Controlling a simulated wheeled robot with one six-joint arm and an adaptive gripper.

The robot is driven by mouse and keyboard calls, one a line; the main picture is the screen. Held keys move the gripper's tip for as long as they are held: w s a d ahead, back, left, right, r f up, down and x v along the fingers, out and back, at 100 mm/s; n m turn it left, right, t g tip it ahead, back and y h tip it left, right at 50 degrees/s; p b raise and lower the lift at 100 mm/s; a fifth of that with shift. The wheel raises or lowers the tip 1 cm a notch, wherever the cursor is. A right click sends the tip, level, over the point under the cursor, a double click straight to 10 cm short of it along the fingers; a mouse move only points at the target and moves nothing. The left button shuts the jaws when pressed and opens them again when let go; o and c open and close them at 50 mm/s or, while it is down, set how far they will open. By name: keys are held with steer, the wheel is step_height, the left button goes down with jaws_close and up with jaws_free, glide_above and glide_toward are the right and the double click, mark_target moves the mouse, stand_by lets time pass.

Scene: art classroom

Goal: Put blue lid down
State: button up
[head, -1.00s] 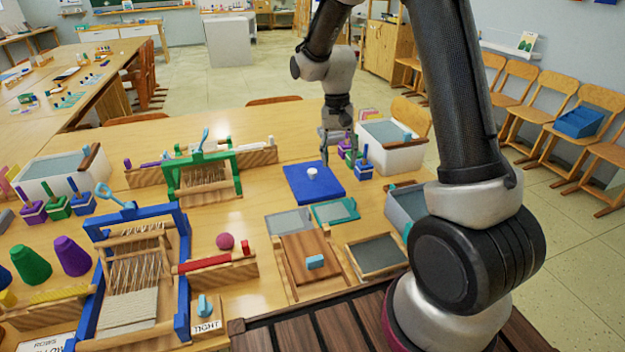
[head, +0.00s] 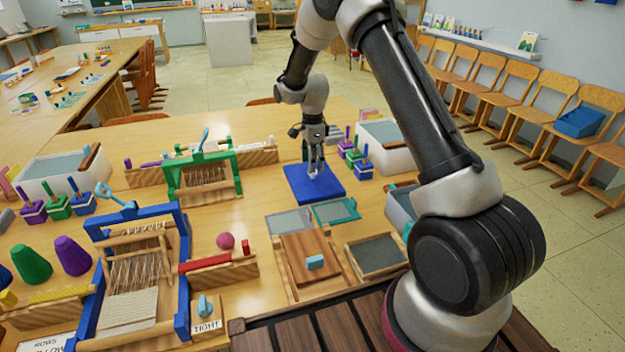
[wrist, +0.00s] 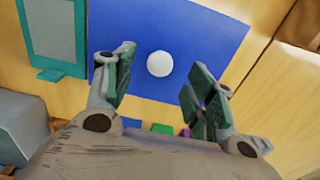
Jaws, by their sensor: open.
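The blue lid (head: 300,190) is a flat square with a white round knob. It lies on the wooden table, right of the green loom. In the wrist view the blue lid (wrist: 208,38) fills the upper middle, with its white knob (wrist: 160,64) between and a little beyond my fingers. My gripper (head: 313,170) is open, pointing down above the lid at the knob. In the wrist view my gripper (wrist: 160,88) shows its two fingers spread wide, one on each side of the knob, holding nothing. What is under the lid is hidden.
A teal-framed screen (head: 336,212) lies just in front of the lid. Stacking pegs (head: 363,165) and a white tub (head: 392,158) stand to its right. The green loom (head: 200,176) stands to the left. Bare table lies between loom and lid.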

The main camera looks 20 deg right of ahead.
mark_target(313, 177)
step_height(313, 177, down, 5)
steer(key=shift+r, duration=0.15)
jaws_close()
